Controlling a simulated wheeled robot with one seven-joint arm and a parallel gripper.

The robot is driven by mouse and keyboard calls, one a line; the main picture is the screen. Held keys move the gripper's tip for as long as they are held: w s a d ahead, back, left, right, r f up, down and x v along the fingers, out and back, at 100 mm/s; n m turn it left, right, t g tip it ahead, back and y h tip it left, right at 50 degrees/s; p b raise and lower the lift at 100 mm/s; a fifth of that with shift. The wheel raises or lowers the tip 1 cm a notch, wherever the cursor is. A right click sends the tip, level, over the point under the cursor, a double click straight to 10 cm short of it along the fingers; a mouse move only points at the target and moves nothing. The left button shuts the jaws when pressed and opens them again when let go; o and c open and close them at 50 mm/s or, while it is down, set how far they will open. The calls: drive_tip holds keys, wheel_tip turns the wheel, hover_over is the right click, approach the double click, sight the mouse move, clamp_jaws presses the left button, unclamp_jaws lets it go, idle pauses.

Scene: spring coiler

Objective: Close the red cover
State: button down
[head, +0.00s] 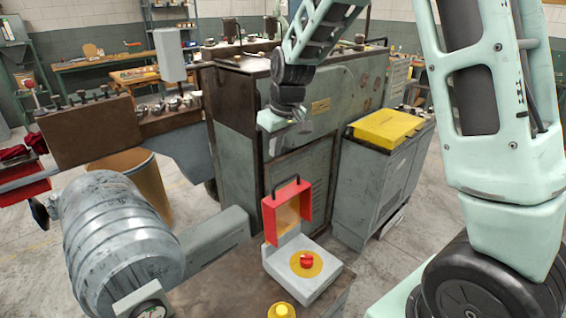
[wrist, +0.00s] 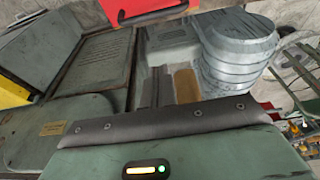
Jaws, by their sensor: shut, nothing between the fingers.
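The red cover (head: 268,222) stands open and upright at the back edge of a pale grey box in the head view. A black handle (head: 285,184) is on its top edge. The box (head: 318,288) has a red button (head: 307,260) on a yellow disc, and the button is uncovered. My gripper (head: 303,126) is shut and empty, above and behind the cover, apart from it. In the wrist view the red cover (wrist: 105,38) shows at the top, with its black handle (wrist: 150,14) beside it. The cover's lower part is cut off there.
A tall green machine cabinet (head: 235,150) stands behind the cover. A grey ribbed motor (head: 120,240) is at the left. A lower cabinet with a yellow top (head: 388,127) stands at the right. A yellow knob (head: 281,310) is in front of the box. The air above the box looks clear.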

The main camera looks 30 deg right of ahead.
sight(285, 189)
drive_tip(key=f, duration=0.1)
drive_tip(key=s+f+p, duration=0.1)
drive_tip(key=s+f, duration=0.1)
drive_tip(key=f, duration=0.1)
drive_tip(key=shift+d+p, duration=0.2)
drive_tip(key=shift+p, duration=0.2)
drive_tip(key=shift+s+d+f, duration=0.1)
drive_tip(key=shift+s+f, duration=0.25)
drive_tip(key=shift+f, duration=0.05)
drive_tip(key=shift+s+f+b, duration=0.1)
drive_tip(key=shift+f+b, duration=0.1)
drive_tip(key=shift+b, duration=0.2)
